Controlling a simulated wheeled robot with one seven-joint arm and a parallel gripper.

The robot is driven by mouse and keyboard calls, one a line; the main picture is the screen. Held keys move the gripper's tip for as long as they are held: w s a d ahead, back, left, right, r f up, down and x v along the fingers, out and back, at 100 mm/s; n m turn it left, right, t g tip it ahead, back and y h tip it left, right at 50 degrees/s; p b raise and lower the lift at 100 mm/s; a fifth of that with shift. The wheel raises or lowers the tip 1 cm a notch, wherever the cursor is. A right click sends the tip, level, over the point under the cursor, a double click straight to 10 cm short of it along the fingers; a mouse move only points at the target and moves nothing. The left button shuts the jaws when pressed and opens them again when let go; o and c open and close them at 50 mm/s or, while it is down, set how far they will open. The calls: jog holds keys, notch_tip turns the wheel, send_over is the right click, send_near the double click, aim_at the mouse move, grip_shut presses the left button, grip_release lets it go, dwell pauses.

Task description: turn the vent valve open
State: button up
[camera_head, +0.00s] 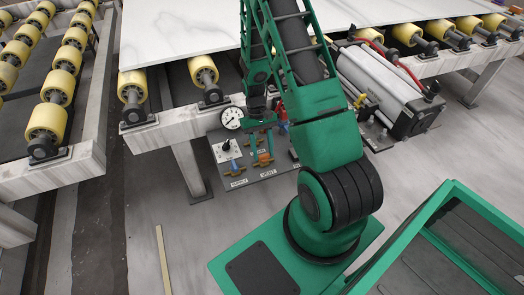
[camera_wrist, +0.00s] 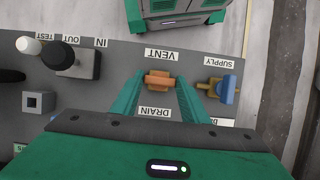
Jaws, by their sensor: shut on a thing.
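The vent valve has an orange handle (camera_wrist: 159,79), just below the upside-down VENT label (camera_wrist: 162,55) in the wrist view. In the head view the orange handle (camera_head: 264,158) is on the grey panel (camera_head: 236,161) above the VENT label. My gripper (camera_wrist: 160,82) has its two green fingers on either side of this handle and is shut on it. The handle lies crosswise in the wrist view, from one finger towards the other. My gripper (camera_head: 262,150) points down at the panel in the head view. The palm hides what is below the DRAIN label (camera_wrist: 153,113).
The blue SUPPLY valve (camera_wrist: 228,89) is close beside the right finger in the wrist view. A black knob (camera_wrist: 62,55) and a white knob (camera_wrist: 28,46) are at the left. A gauge (camera_head: 232,117), a silver cylinder (camera_head: 380,80) and a stone slab (camera_head: 180,30) surround the panel.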

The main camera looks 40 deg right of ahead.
jog(key=shift+w, duration=0.1)
jog(key=o, duration=1.1)
jog(key=shift+c, duration=0.2)
jog(key=v, duration=1)
jog(key=shift+r, duration=0.35)
jog(key=shift+w, duration=0.1)
